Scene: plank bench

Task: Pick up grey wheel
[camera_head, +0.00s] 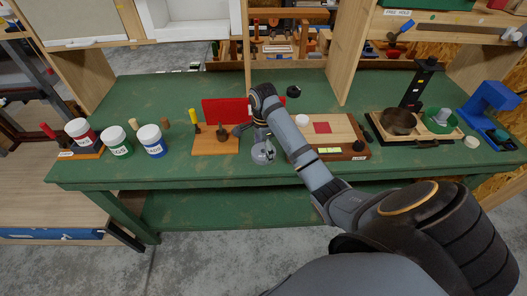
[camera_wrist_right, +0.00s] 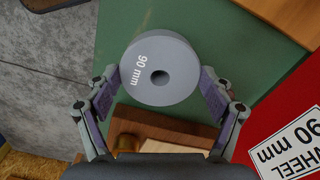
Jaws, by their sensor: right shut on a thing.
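The grey wheel (camera_wrist_right: 160,70) is a disc with a centre hole and "90 mm" printed on its face. In the right wrist view my right gripper (camera_wrist_right: 158,84) has a finger on each side of it and is shut on its rim. In the head view the wheel (camera_head: 263,153) shows below my right gripper (camera_head: 262,140), near the front edge of the green bench, partly hidden. I cannot tell if it touches the bench top. My left gripper is not in view.
A wooden block with dark tools (camera_head: 216,146) stands left of the wheel. A wooden case (camera_head: 345,150) lies to the right. A red panel (camera_head: 226,109) is behind. Lidded jars (camera_head: 117,141) stand at the left; a tray (camera_head: 415,139) is at the right.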

